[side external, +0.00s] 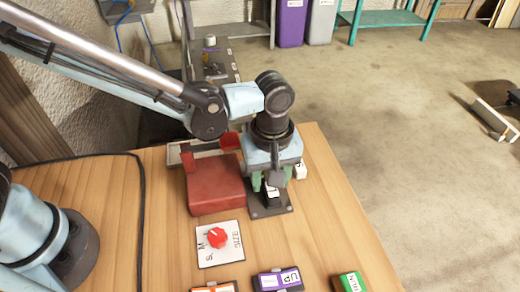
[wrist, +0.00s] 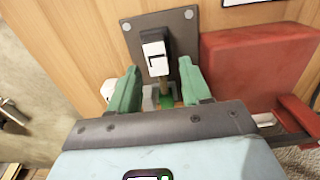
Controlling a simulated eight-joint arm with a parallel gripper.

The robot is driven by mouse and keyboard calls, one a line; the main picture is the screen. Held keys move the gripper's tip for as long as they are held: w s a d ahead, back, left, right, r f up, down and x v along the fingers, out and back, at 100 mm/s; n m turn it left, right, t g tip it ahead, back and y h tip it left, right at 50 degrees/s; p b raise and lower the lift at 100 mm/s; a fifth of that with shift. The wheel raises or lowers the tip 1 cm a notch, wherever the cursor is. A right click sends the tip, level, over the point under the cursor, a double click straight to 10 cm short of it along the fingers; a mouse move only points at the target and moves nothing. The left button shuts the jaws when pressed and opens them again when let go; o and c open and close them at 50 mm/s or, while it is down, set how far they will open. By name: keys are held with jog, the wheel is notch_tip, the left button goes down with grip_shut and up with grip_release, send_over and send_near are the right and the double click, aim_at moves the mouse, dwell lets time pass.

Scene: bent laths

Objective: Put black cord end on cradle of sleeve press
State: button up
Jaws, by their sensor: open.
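My gripper (side external: 270,183) is open above a dark metal plate (side external: 285,207) on the table. In the wrist view its two green fingers (wrist: 162,88) stand apart, with a small black and white labelled piece (wrist: 154,58) just beyond and between them. That piece stands up from the dark plate, which has bolts at its corners (wrist: 131,37). I cannot tell whether the fingers touch it. A red block-like device (side external: 213,184) with a red arm (side external: 229,141) sits beside the plate. A black cord (side external: 142,200) lies on the table at the left; its end cannot be made out.
A white panel with a red knob (side external: 217,237) lies in front of the red device. Orange (side external: 215,288), purple (side external: 279,280) and green (side external: 350,283) labelled boxes line the front. A small white item (side external: 300,170) stands right of the gripper.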

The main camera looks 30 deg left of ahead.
notch_tip(320, 180, up, 11)
jog(key=s+a+m+t, duration=0.2)
jog(key=a+m+t, duration=0.1)
jog(key=a, duration=0.9)
jog(key=s+a+m+t, duration=0.2)
jog(key=a+m+t, duration=0.2)
jog(key=a, duration=0.9)
jog(key=shift+s+r+m, duration=0.35)
jog(key=shift+m, duration=0.65)
